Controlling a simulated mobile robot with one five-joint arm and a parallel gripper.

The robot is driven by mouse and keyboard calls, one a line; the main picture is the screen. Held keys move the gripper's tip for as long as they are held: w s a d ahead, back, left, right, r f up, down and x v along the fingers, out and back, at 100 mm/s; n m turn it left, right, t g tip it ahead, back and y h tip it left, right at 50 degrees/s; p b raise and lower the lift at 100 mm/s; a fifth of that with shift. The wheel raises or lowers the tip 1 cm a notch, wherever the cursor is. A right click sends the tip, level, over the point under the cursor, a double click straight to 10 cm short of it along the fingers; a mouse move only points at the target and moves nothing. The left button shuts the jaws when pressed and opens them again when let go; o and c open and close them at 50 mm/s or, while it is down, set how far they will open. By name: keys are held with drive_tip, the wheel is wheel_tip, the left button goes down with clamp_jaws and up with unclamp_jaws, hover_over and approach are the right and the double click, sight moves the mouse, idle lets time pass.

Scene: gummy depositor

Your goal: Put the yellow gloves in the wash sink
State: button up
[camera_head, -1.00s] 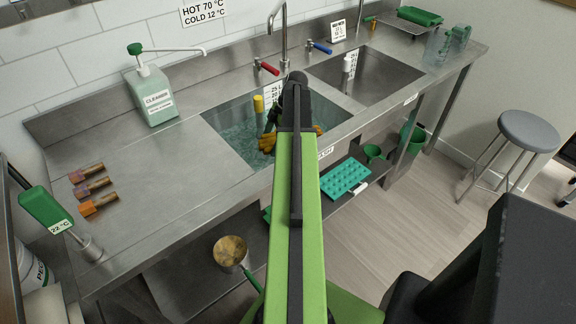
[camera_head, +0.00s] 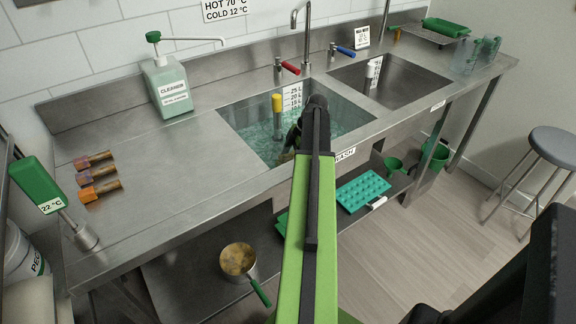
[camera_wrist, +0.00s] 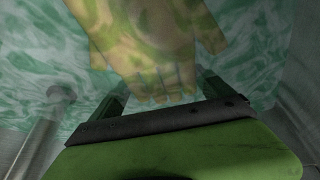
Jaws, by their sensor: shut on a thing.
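The yellow gloves (camera_wrist: 150,35) fill the top middle of the wrist view, pale and blurred by green rippling water. Their lower end lies between the fingers of my gripper (camera_wrist: 162,90), which is shut on them. In the head view only a dull brownish-yellow bit of the gloves (camera_head: 286,157) shows beside my arm; my arm hides the rest. My gripper (camera_head: 292,142) reaches down into the wash sink (camera_head: 236,119), the left basin, which holds greenish water. Whether the gloves touch the sink bottom cannot be told.
A yellow-topped standpipe (camera_head: 278,112) rises in the wash sink. A tap (camera_head: 307,35) with red and blue levers stands behind. The right basin (camera_head: 405,85) looks empty.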

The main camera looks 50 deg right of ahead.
drive_tip(key=shift+f, duration=0.2)
drive_tip(key=o, duration=1.8)
drive_tip(key=shift+r, duration=0.1)
drive_tip(key=p+v, duration=1.1)
drive_tip(key=v, duration=0.1)
drive_tip(key=shift+r, duration=0.1)
drive_tip(key=shift+a+r, duration=0.1)
